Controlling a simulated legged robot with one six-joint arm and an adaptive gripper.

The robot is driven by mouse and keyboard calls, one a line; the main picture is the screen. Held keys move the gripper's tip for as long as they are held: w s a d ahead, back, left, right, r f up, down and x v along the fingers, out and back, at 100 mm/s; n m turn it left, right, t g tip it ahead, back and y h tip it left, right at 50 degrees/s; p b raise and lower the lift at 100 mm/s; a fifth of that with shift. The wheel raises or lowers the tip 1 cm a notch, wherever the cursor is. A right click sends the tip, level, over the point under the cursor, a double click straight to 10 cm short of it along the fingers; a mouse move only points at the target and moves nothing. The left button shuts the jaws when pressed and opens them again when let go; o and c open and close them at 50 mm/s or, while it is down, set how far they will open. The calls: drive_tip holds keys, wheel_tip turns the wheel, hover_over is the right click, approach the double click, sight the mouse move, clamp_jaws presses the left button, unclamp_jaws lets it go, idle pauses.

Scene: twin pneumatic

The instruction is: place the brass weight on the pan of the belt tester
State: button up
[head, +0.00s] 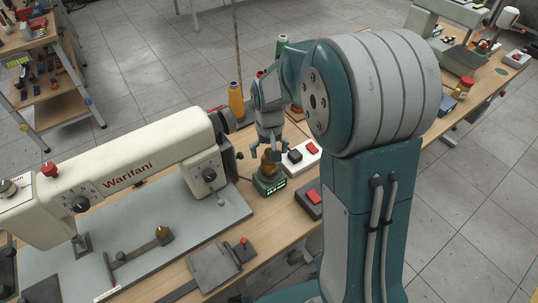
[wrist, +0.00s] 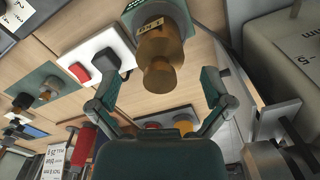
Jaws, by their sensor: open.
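The brass weight (head: 270,164) stands upright on the small green belt tester (head: 270,186), which has a lit display, in the head view. The weight also shows large in the wrist view (wrist: 161,70), seen from above, with the green tester (wrist: 181,14) and a small label behind it. The pan is mostly hidden under the weight. My gripper (head: 268,147) is directly above the weight in the head view. In the wrist view my gripper (wrist: 158,88) has its fingers spread either side of the weight, with gaps showing on both sides. Nothing is held.
A cream sewing machine (head: 130,170) on a grey plate stands left of the tester. A white switch box (head: 300,158) and a red-button box (head: 314,203) sit to the right. An orange spool (head: 236,103) stands behind. A grey plate fixture (head: 218,266) lies in front.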

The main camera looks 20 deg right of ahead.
wheel_tip(320, 180, up, 10)
drive_tip(key=shift+r, duration=0.1)
drive_tip(key=s+r+t, duration=0.2)
drive_tip(key=s+r, duration=0.1)
drive_tip(key=s, duration=0.7)
drive_tip(key=s+r+t, duration=0.3)
drive_tip(key=s, duration=0.8)
drive_tip(key=shift+r+n+t, duration=0.3)
drive_tip(key=shift+r+n, duration=0.05)
drive_tip(key=shift+n, duration=0.05)
